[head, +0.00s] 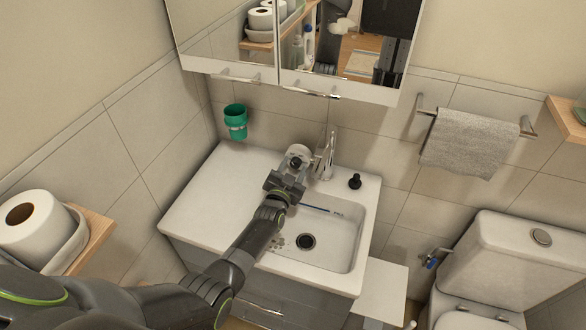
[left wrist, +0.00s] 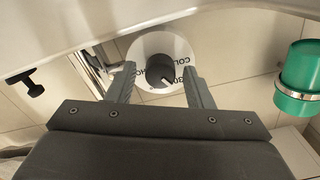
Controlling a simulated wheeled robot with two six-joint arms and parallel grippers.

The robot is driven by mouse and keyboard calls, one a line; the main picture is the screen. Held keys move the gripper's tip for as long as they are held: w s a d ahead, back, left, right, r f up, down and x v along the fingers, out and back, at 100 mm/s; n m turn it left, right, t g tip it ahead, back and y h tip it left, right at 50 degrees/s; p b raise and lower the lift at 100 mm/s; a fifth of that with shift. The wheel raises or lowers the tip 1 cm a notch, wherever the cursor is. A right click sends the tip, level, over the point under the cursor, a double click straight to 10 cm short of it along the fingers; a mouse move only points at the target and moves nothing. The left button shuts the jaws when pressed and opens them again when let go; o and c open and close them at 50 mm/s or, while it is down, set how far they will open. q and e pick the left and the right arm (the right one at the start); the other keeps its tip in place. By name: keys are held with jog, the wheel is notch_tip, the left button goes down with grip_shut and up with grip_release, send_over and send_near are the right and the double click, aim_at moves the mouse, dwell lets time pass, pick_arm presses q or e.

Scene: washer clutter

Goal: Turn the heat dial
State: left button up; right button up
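The heat dial is a dark round knob with a light pointer mark on a white disc printed with letters including COLD. The knob (left wrist: 161,70) shows in the left wrist view between my fingers; the white disc (head: 299,151) shows in the head view beside the tap. My left gripper (head: 291,171) reaches over the basin to the dial, and its two fingers (left wrist: 160,72) are apart, one on each side of the knob, with visible gaps. I cannot tell how deep the fingertips reach relative to the knob. My right gripper is in no view.
A chrome tap (head: 325,155) stands just right of the dial. A green cup (head: 236,121) hangs on the wall at left, and a black stopper (head: 355,181) is on the basin's (head: 205,190) right rim. A mirror cabinet (head: 230,48) hangs above.

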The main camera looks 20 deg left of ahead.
pick_arm(q)
jog(key=shift+o, duration=0.2)
jog(key=s, duration=0.7)
jog(key=shift+s+a, duration=0.15)
jog(key=shift+s, duration=0.1)
dwell(0.5)
